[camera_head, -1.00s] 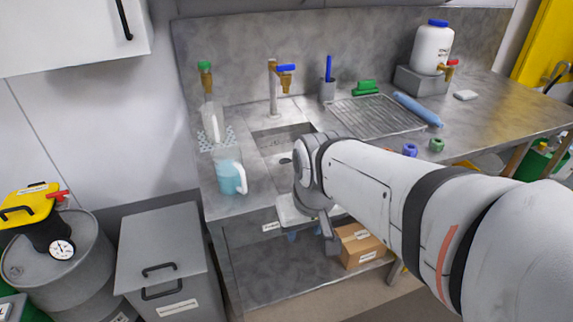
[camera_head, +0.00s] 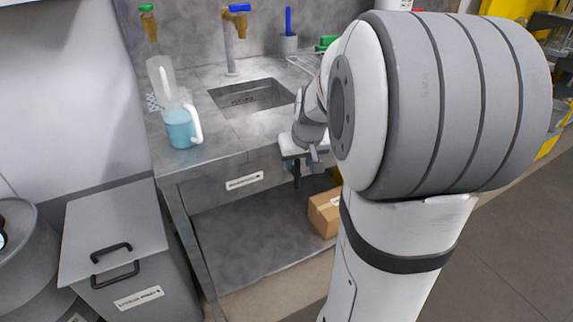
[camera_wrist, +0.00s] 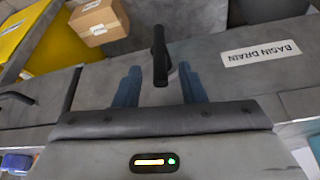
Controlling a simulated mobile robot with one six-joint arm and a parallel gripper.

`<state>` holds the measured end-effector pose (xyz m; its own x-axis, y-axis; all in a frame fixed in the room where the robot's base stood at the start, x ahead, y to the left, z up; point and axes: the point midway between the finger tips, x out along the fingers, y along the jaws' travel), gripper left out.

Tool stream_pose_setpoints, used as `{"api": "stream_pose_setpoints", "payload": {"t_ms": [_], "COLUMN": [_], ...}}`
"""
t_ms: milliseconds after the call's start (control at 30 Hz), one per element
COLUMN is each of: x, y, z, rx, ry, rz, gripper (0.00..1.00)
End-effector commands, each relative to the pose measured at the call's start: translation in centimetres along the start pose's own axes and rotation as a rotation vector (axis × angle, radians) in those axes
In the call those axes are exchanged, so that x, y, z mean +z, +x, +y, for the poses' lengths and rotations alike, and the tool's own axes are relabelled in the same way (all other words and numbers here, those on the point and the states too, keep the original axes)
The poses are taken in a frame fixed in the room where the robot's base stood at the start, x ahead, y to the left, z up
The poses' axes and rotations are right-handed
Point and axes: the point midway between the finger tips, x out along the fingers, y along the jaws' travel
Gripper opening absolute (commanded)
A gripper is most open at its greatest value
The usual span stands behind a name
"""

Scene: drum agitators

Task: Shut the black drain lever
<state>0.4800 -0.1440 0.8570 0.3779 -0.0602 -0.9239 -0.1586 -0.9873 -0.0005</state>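The black drain lever (camera_wrist: 160,55) shows in the wrist view on the grey sink front, beside the "BASIN DRAIN" label (camera_wrist: 261,60). My gripper (camera_wrist: 161,82) is open, with one blue-grey finger on each side of the lever's near end. A gap shows between each finger and the lever; I see no contact. In the head view my gripper (camera_head: 301,160) is at the front of the sink bench, right of the label (camera_head: 244,181). My own arm hides much of the bench to the right there.
The basin (camera_head: 250,95) is in the bench top, with a jug of blue liquid (camera_head: 181,128) to its left. A cardboard box (camera_head: 325,212) sits on the shelf below my gripper. A grey lidded bin (camera_head: 115,235) stands left of the bench.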

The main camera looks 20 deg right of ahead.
Motion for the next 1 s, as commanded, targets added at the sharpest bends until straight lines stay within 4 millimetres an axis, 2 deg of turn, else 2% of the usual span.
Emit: {"api": "stream_pose_setpoints", "payload": {"t_ms": [100, 233, 600, 1000], "x": [0.1, 0.1, 0.0, 0.1], "y": [2.1, 3.4, 4.0, 4.0], "z": [0.0, 0.0, 0.0, 0.1], "rx": [-0.001, 0.0, 0.001, 0.001], "ry": [0.0, -0.001, 0.0, 0.001], "rz": [-0.004, -0.002, 0.0, 0.0], "gripper": [0.37, 0.37, 0.37, 0.04]}}
